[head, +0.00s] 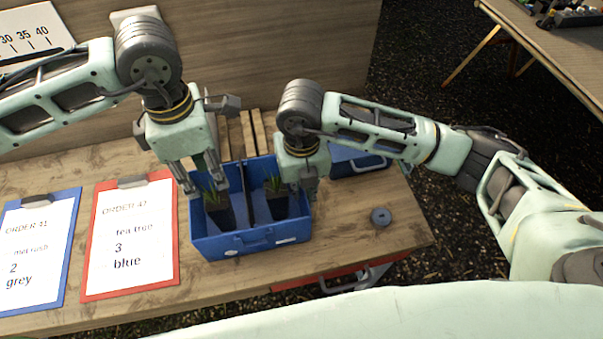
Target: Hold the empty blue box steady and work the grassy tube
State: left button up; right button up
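A blue box (245,241) stands on the wooden bench and is not empty. A dark tube with grassy leaves (221,217) stands in its left part and another (277,204) in its right part, with a dark divider between them. My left gripper (206,187) points down over the box's left part, fingers apart, by the left tube's leaves; I see no clear grip on it. My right gripper (304,193) points down at the box's right wall; its fingers overlap in view, so whether they pinch the wall is unclear.
A second blue box (362,167) is partly hidden behind my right arm. A red-framed order board (128,236) and a blue-framed one (36,252) lie to the left. A grey round piece (380,217) lies on the right. A red container (335,282) shows below the front edge.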

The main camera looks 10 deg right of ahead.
jog(key=shift+f, duration=1.3)
jog(key=shift+c, duration=0.4)
grip_shut()
pick_arm(q)
jog(key=shift+o, duration=0.4)
